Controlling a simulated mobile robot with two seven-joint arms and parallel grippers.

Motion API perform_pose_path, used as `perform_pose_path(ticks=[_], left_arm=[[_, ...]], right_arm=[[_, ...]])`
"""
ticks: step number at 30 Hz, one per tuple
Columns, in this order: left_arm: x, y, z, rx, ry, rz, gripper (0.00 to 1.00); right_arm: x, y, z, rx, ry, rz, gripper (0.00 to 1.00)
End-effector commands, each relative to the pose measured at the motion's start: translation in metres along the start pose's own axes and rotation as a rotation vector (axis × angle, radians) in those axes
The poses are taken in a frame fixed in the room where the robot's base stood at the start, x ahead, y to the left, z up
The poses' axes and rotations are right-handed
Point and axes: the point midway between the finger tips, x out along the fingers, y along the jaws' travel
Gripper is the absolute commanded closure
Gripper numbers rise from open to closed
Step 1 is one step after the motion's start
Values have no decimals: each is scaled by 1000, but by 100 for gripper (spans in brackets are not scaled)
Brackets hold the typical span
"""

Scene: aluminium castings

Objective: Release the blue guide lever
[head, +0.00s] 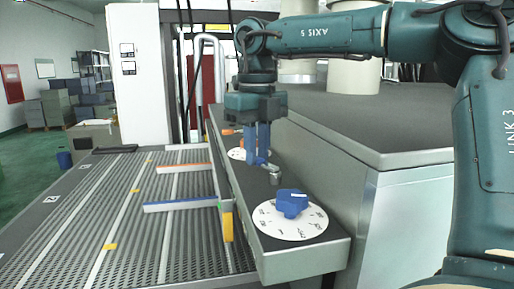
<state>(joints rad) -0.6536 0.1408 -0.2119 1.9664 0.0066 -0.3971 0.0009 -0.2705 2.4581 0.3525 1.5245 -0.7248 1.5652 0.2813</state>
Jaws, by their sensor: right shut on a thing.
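My right gripper (259,155) reaches down over the dark ledge beside the slatted bed, its two blue fingers pointing downward. It is shut on the blue guide lever, a small lever whose grey end (275,174) shows just right of the fingertips. The fingers hide most of the lever. A blue knob (291,203) on a white marked dial (266,222) sits in front of the lever, apart from the gripper. A blue guide bar (180,205) lies across the slatted bed to the left. My left gripper is not in view.
An orange guide bar (183,168) lies farther back on the bed. Behind the gripper, an orange knob (228,132) shows by a second dial (236,154). A yellow block (227,226) hangs on the ledge's side. A large grey-topped cabinet (400,130) stands at the right.

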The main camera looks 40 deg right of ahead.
Motion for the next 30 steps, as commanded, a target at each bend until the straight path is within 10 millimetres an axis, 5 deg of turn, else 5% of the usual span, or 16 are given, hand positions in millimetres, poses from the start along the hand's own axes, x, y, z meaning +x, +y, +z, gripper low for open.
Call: perform_pose_path(ticks=[9,17,18,25,30], left_arm=[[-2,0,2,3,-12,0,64],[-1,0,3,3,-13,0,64],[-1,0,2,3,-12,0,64],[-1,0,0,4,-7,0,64],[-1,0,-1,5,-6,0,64]], right_arm=[[-1,-10,-1,198,-2,-2,100],[-1,-10,-1,204,-2,-1,100],[-1,-10,-1,203,-2,-1,81],[0,-10,-1,203,-2,0,62],[0,-10,-1,203,-1,0,62]])
